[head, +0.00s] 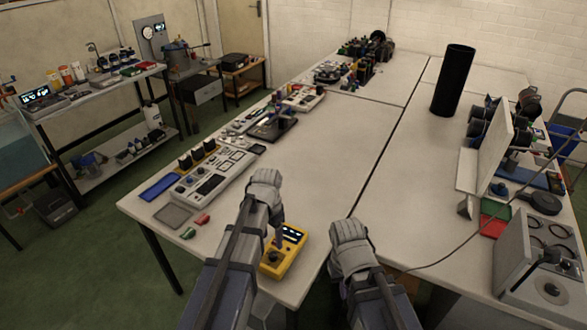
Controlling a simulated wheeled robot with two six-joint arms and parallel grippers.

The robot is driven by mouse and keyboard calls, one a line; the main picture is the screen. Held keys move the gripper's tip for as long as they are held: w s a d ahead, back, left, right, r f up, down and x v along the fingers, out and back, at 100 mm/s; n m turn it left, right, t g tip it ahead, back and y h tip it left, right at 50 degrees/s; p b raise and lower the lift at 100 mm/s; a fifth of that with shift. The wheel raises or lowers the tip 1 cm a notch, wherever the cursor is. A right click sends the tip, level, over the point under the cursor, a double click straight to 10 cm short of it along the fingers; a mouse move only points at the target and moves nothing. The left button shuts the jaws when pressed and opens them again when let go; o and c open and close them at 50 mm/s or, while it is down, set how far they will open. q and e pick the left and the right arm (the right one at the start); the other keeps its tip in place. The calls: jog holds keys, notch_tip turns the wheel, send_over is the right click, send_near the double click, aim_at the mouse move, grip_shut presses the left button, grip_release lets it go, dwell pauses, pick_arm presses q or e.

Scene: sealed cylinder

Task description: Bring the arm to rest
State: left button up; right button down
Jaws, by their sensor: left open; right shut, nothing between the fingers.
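My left gripper (279,238) is at the lower middle of the head view, above the worktable (325,150). It is open, and a finger reaches down beside or over the back of a yellow meter (284,252). My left forearm hides part of the meter's left side. My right gripper (350,242) is to the right of the meter, over the table's near edge. It is shut and empty, and its fingertips are mostly hidden behind the wrist. A tall black cylinder (453,80) stands upright on the far right of the table, well away from both grippers.
A grey console (212,180), blue tray (160,187) and small red and green pieces lie to the left. A white panel (496,150), a red and green tray (494,226) and a metal case (540,262) line the right. The table's middle is clear.

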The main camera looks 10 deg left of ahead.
pick_arm(q)
jog(key=s+d+n+y, duration=0.1)
jog(key=s+d+n, duration=0.1)
jog(key=s+d, duration=0.8)
jog(key=s, duration=0.4)
jog(key=shift+s+d+n, duration=0.2)
jog(key=shift+s+n, duration=0.05)
jog(key=shift+n, duration=0.05)
